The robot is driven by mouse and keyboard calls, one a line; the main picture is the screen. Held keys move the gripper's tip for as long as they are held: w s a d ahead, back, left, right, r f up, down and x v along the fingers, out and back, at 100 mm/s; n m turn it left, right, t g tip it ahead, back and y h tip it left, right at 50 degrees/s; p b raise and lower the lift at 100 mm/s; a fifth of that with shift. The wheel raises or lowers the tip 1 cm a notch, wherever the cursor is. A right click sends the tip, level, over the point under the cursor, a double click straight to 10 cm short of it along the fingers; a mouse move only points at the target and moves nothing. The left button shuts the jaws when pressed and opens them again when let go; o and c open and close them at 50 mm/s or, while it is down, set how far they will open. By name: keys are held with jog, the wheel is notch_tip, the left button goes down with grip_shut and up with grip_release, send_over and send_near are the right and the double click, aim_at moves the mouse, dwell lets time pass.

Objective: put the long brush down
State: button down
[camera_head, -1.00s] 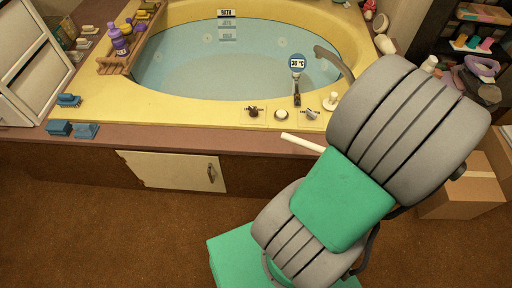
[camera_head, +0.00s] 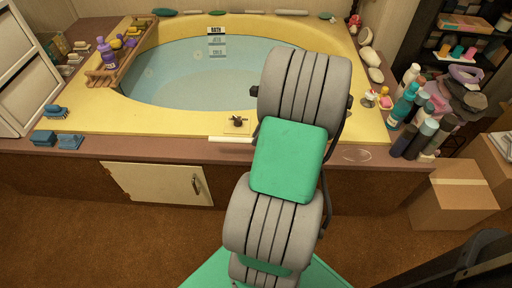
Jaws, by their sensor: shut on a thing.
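A pale straight rod (camera_head: 230,139), which may be the handle of the long brush, sticks out to the left from behind my arm. It shows over the front edge of the tub surround. Its right part is hidden, and no bristles can be made out. My gripper is hidden behind the grey and green links of my arm, so its jaws and its hold on the rod do not show. The yellow corner tub (camera_head: 180,123) with blue water lies beyond the rod, and its brown front ledge (camera_head: 130,146) runs below it.
Blue brushes (camera_head: 70,142) lie on the front-left ledge. A wooden rack (camera_head: 105,76) with a purple bottle (camera_head: 106,51) sits on the left rim. Several bottles (camera_head: 405,105) crowd the right corner. A cardboard box (camera_head: 450,203) stands on the floor. The front-left rim is mostly clear.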

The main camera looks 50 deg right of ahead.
jog(key=w+f, duration=0.1)
jog(key=w+d+f+b, duration=0.1)
jog(key=f, duration=0.1)
jog(key=w+f, duration=0.1)
jog(key=f, duration=0.1)
jog(key=shift+w+d+b, duration=0.15)
jog(key=shift+d+b, duration=0.15)
jog(key=shift+b, duration=0.1)
notch_tip(320, 180, down, 3)
jog(key=shift+r+b, duration=0.15)
jog(key=shift+b, duration=0.7)
jog(key=shift+r, duration=0.2)
jog(key=shift+f, duration=0.15)
jog(key=c, duration=1.3)
grip_release()
